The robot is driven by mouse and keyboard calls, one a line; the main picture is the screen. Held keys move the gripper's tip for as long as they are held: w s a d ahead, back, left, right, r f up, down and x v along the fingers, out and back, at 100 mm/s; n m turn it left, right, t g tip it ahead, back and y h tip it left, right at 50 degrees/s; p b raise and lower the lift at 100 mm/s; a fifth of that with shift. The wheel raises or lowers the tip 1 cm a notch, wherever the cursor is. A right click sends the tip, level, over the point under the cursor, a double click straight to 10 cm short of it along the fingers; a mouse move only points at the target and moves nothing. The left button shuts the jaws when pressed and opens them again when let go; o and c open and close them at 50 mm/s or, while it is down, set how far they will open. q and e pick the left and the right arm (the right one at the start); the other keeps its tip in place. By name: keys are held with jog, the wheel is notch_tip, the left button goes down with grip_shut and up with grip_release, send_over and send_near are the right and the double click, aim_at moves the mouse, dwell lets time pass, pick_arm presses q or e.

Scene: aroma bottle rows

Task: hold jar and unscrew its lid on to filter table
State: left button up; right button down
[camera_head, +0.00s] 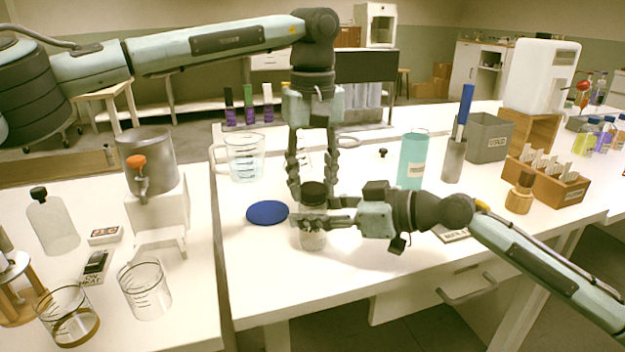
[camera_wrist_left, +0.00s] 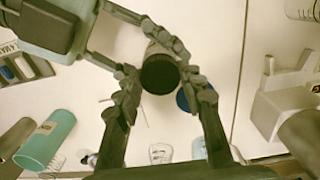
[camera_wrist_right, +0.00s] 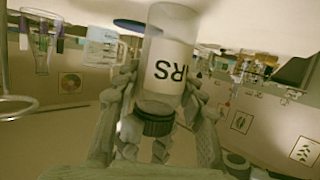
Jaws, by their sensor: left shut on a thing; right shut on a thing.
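A clear jar (camera_head: 312,238) with a black lid (camera_head: 313,190) stands upright over the white table, near its front. My right gripper (camera_head: 318,218) comes in from the right and is shut around the jar's body just under the lid. In the right wrist view, the jar (camera_wrist_right: 169,60) shows a pale label and the black lid (camera_wrist_right: 154,124). My left gripper (camera_head: 314,185) points straight down from above, its fingers on either side of the lid. The left wrist view shows the round lid (camera_wrist_left: 160,74) between its fingertips. The exact finger contact is partly hidden.
A blue disc (camera_head: 267,212) lies just left of the jar. A glass pitcher (camera_head: 244,158) stands behind it. A teal cylinder (camera_head: 412,160), a pen holder (camera_head: 453,160) and a wooden rack (camera_head: 545,182) stand to the right. The front table strip is clear.

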pick_arm(q)
jog(key=n, duration=1.7)
jog(key=shift+n, duration=0.3)
jog(key=n, duration=0.9)
jog(key=shift+n, duration=0.4)
jog(key=n, duration=0.4)
jog(key=shift+r+n, duration=0.1)
jog(key=shift+n, duration=0.2)
jog(key=n, duration=0.3)
jog(key=shift+n, duration=0.4)
